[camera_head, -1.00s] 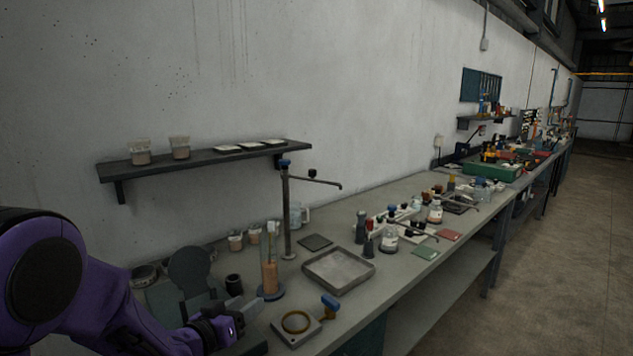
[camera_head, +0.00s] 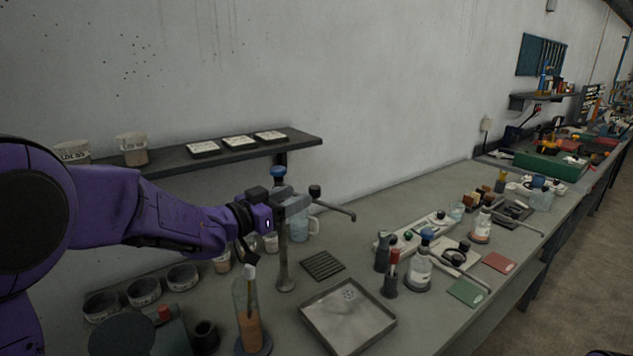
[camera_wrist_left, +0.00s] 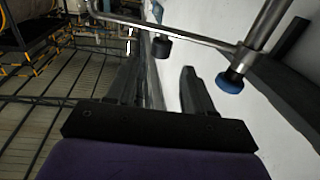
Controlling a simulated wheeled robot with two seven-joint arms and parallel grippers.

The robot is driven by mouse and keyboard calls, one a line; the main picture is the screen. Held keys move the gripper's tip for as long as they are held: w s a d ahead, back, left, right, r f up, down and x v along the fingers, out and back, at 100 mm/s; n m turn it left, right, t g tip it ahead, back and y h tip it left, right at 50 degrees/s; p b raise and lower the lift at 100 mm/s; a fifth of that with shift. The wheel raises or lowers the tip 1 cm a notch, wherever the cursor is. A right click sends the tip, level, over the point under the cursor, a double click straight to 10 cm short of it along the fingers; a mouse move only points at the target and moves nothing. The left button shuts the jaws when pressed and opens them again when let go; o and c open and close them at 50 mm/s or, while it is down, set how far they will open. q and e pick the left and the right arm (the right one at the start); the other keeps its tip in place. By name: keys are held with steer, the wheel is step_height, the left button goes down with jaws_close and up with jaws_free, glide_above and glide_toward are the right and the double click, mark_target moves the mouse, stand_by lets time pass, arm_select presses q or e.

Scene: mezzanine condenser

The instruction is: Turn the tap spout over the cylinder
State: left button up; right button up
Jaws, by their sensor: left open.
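The tap is a metal column (camera_head: 284,268) with a blue knob (camera_head: 278,172) on top and a thin spout (camera_head: 335,208) pointing right, with a dark knob (camera_head: 315,190) on it. The spout (camera_wrist_left: 205,40) crosses the top of the wrist view. The tall glass cylinder (camera_head: 246,312), with orange contents, stands in front and left of the column, away from the spout's end. My left gripper (camera_head: 291,202) is open at the tap's top, partly hiding it. In the wrist view, the dark knob (camera_wrist_left: 162,47) shows between the fingertips, with no clear contact. My right gripper is out of view.
A metal tray (camera_head: 348,315) lies right of the cylinder. A wall shelf (camera_head: 215,158) with tubs and white dishes is behind my left arm. Bottles, including one with a blue cap (camera_head: 419,268), stand on the bench further right. The bench between tap and bottles is fairly clear.

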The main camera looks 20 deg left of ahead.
mark_target(315, 186)
arm_select(q)
steer(key=x, duration=0.2)
steer(key=p+x, duration=0.1)
steer(key=x, duration=0.2)
steer(key=p+x, duration=0.1)
steer(key=x, duration=0.1)
steer(key=shift+w+f, duration=0.25)
steer(key=shift+s+r, duration=0.15)
steer(key=shift+s, duration=0.15)
steer(key=shift+c, duration=0.6)
jaws_close()
